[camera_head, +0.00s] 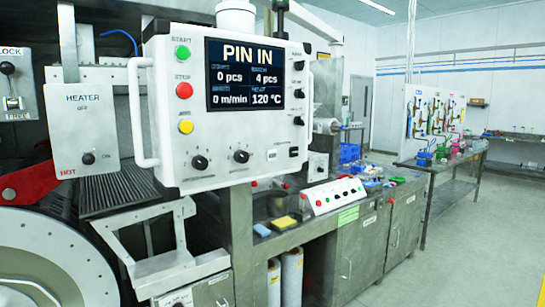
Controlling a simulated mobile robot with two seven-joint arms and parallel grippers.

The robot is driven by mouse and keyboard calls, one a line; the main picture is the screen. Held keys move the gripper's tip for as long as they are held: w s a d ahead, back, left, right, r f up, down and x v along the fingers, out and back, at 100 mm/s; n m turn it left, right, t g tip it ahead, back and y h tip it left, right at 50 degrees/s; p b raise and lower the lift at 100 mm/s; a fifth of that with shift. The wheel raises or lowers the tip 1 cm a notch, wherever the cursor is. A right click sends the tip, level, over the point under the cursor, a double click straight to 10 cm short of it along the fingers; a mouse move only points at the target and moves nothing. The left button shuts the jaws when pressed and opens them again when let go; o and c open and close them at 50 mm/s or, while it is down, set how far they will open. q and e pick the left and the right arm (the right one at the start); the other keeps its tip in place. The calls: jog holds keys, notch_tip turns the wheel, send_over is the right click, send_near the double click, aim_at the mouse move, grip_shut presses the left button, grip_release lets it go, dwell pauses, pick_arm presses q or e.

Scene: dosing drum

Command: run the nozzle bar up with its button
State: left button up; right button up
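A white control panel (225,165) hangs at the centre left. Its screen (245,75) reads "PIN IN", 0 pcs, 4 pcs, 0 m/min and 120 °C. On its left side are a green START button (182,52), a red STOP button (184,90) and a yellow button (185,126). Black knobs sit below and beside the screen. A low white button box (335,196) with several small buttons lies on the bench; their labels are too small to read. I cannot make out which part is the nozzle bar or which button is its own. Neither gripper is in view.
A heater box (87,130) with a knob hangs left of the panel. A large round drum (45,265) and a red arm (30,185) are at the lower left. Sponges (284,223) lie on the steel bench.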

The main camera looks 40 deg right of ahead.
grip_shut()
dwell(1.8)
